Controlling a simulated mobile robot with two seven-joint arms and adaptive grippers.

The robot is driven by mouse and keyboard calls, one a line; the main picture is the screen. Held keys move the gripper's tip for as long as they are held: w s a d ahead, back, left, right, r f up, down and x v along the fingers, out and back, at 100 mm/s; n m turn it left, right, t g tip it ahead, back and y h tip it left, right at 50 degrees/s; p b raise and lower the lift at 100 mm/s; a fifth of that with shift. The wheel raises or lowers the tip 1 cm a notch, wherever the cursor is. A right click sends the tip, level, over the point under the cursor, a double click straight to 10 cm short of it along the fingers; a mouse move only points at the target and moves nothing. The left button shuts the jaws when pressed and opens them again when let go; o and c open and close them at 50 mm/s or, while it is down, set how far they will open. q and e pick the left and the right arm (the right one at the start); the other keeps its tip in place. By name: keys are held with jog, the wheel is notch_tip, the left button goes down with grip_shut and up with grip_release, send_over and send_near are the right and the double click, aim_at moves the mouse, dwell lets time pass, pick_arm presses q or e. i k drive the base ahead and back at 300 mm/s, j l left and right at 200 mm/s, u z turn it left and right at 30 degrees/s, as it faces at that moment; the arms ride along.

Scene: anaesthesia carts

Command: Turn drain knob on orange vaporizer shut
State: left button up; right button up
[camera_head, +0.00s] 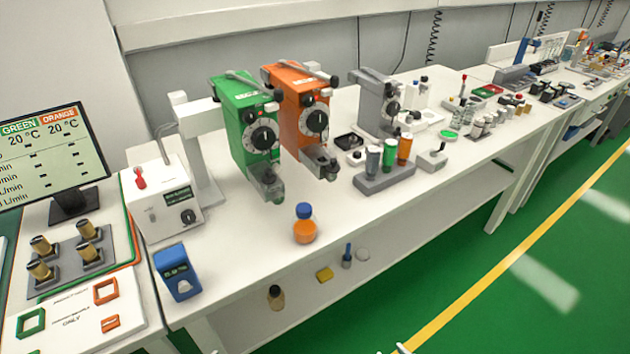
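The orange vaporizer (284,100) hangs above the white bench, right beside the green vaporizer (237,118). A black dial (316,121) is on its front. Below the dial is a grey drain block (316,157) with a small dark knob (332,166) at its lower front. The knob is too small to tell how far it is turned.
An orange bottle with a blue cap (304,225) stands on the bench below the vaporizers. A grey vaporizer (377,105) and a rack of coloured vials (384,181) are to the right. A blue device (178,272) is at front left. The front bench edge is mostly clear.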

aim_at(329, 177)
jog(key=l+u, duration=0.1)
jog(key=u, duration=0.35)
jog(key=l+u, duration=0.15)
jog(key=u, duration=0.3)
jog(key=l+u, duration=0.1)
jog(key=u, duration=0.3)
jog(key=l+u, duration=0.35)
jog(key=k+l+u, duration=0.2)
jog(key=l+u, duration=0.15)
jog(key=l, duration=0.15)
